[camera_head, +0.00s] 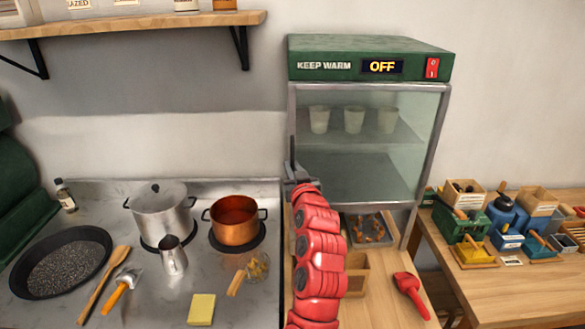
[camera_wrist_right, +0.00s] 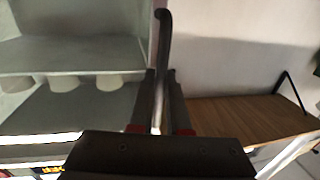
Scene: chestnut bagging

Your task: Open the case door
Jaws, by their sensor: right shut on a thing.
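The keep-warm case (camera_head: 368,62) has a green top, an OFF display and a red switch. Its glass door (camera_head: 400,150) appears shut across the front. Cups on a shelf show through the glass. My right gripper (camera_head: 293,172) is at the door's left edge, shut on the door handle (camera_wrist_right: 159,103). In the wrist view, the dark bar of the handle runs between the two fingers of my right gripper (camera_wrist_right: 158,115) and sticks out beyond them. My left gripper is not in view.
A steel stove top with a silver pot (camera_head: 162,216), a copper pot (camera_head: 237,222) and a black pan (camera_head: 62,264) lies left. A red scoop (camera_head: 410,294) and a wooden box (camera_head: 356,275) are on the counter. A side table (camera_head: 505,290) with several boxes stands right.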

